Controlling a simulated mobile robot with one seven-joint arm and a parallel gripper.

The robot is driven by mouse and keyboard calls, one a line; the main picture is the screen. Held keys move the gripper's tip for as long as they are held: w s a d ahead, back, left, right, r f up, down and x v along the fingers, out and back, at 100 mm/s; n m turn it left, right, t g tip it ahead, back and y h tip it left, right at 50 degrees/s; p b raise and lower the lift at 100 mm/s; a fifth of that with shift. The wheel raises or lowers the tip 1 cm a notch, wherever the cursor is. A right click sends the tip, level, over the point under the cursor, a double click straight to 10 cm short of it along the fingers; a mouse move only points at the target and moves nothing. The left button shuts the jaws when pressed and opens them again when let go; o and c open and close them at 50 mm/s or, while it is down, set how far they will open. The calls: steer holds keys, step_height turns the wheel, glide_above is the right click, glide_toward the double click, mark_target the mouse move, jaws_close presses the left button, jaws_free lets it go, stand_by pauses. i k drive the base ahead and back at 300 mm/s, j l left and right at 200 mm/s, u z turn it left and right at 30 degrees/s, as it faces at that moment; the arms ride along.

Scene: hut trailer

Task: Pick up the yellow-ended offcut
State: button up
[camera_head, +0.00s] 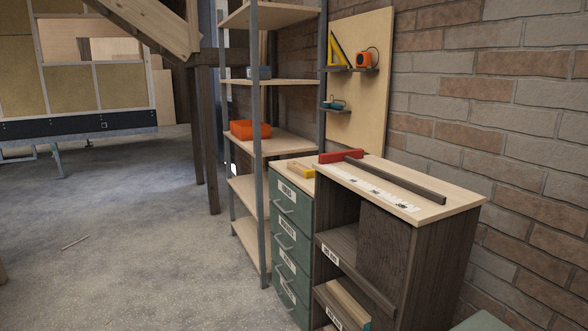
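A short block with a yellow end, the yellow-ended offcut (301,171), lies on top of the green drawer cabinet (288,240). It sits close to the left side of the taller wooden bench unit (465,208), whose top is higher than the cabinet's. The offcut is small in the picture, and part of it may be hidden by the bench edge. My gripper is not in view.
A red piece (341,155) and a long dark strip (405,181) lie on the bench top. Teal-ended offcuts (347,306) lie in its lower cubby. A metal-post shelf (259,150) with an orange bin (249,130) stands left of the cabinet. Floor at left is mostly clear.

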mark_target(304, 171)
steer(key=i+j, duration=0.35)
steer(key=i+j+z, duration=0.15)
steer(key=i+j, duration=0.2)
steer(key=j, duration=0.2)
steer(key=i+j+z, duration=0.2)
steer(key=i+j, duration=0.6)
steer(key=i+j+z, duration=0.1)
steer(key=i+j, duration=0.15)
steer(key=i, duration=0.25)
steer(key=i+j+z, duration=0.15)
steer(key=i+j, duration=0.15)
steer(key=i, duration=0.2)
steer(key=i+l, duration=0.45)
steer(key=i, duration=0.25)
steer(key=l+z, duration=0.05)
